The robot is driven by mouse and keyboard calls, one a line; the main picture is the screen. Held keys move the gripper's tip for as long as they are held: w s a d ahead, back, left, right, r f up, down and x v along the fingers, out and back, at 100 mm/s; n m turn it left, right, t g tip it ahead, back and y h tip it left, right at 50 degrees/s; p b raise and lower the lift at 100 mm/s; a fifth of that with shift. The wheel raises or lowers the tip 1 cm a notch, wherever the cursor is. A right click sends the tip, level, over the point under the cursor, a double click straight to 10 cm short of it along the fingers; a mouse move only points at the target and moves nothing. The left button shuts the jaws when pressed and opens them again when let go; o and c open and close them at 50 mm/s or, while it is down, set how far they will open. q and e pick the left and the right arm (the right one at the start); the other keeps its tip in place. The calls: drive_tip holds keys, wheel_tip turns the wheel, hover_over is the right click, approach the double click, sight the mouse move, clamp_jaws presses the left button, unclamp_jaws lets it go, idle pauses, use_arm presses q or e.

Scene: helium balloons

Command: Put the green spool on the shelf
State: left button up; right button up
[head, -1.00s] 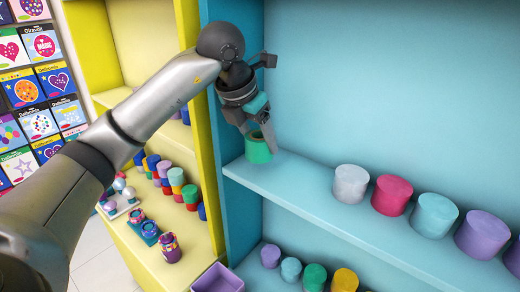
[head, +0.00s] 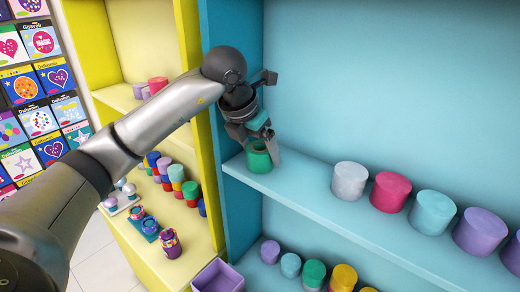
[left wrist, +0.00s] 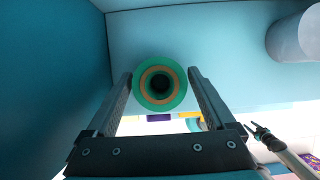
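The green spool (head: 258,157) is a short upright cylinder with an open hollow centre, at the left end of the blue shelf (head: 300,185). It seems to rest on the shelf board. My left gripper (head: 262,142) points down with its fingers on either side of the spool, seemingly shut on it. In the left wrist view the spool's round top (left wrist: 160,82) with an orange inner ring sits between the two fingertips. My right gripper (left wrist: 260,131) shows small in the left wrist view, with its fingers apart and empty. It is not in the head view.
A grey cylinder (head: 349,181), a crimson one (head: 390,192), a teal one (head: 433,212) and purple ones stand to the right on the same shelf. The blue side wall (head: 234,60) is close on the left. Board between spool and grey cylinder is clear.

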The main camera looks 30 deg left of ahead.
use_arm(q)
drive_tip(key=shift+r, duration=0.15)
drive_tip(key=shift+r, duration=0.25)
drive_tip(key=v, duration=1.1)
drive_tip(key=shift+s+a+r, duration=0.1)
drive_tip(key=shift+s+r, duration=0.1)
drive_tip(key=shift+r, duration=0.1)
